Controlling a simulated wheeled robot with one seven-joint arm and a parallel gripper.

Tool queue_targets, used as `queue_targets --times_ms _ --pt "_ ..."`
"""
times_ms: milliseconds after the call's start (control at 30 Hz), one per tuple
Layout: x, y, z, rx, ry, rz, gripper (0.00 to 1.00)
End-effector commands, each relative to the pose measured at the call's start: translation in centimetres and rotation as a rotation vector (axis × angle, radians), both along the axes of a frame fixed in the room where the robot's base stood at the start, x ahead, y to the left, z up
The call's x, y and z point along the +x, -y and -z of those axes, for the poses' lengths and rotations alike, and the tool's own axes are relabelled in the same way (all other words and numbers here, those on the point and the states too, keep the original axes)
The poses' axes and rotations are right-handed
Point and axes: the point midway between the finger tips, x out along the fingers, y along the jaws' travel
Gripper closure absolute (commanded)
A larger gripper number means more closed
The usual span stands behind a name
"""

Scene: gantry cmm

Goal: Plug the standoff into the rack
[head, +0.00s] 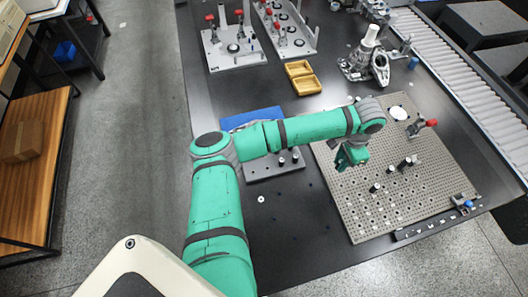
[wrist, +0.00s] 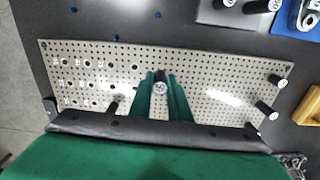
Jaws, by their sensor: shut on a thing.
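My gripper (head: 351,158) is over the perforated grey fixture plate (head: 385,215) in the head view. In the wrist view its green fingers (wrist: 161,86) are shut on a dark standoff with a pale round end (wrist: 160,88). In the head view I cannot make out the held standoff. A small grey block with several black standoffs (head: 275,171), likely the rack, lies left of the fixture plate, partly behind my arm. Part of it shows at the top right of the wrist view (wrist: 228,16). My gripper is apart from this block.
More black standoffs stand on the fixture plate, one at its middle (head: 376,187). A red-handled clamp (head: 421,126) stands at its right. A blue pad (head: 251,117) and yellow trays (head: 302,77) lie behind. The dark table (head: 305,225) is largely free left of the plate.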

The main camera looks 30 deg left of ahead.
Motion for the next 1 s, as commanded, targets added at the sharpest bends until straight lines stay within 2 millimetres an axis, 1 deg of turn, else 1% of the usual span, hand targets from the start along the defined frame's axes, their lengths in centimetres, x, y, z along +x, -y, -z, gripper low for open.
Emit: queue_targets --times_ms 33,167,300,467,600,800,900,1000 --pt "-0.4 -1.6 -0.3 0.0 0.002 0.066 1.0" --pt "-1.4 -5.2 -0.9 0.002 0.004 0.274 1.0" --pt "-3.0 -9.2 -1.5 0.003 0.006 0.494 1.0" --pt "-5.2 -13.5 -2.1 0.004 0.006 0.747 1.0" --pt "-7.4 -17.0 -2.6 0.008 0.006 0.969 1.0" --pt "-10.9 -21.3 -3.3 0.008 0.004 1.286 1.0" --pt "-12.6 -23.0 -3.6 0.008 0.002 1.43 1.0" --pt "-14.0 -24.3 -3.8 0.008 0.0 1.547 1.0"
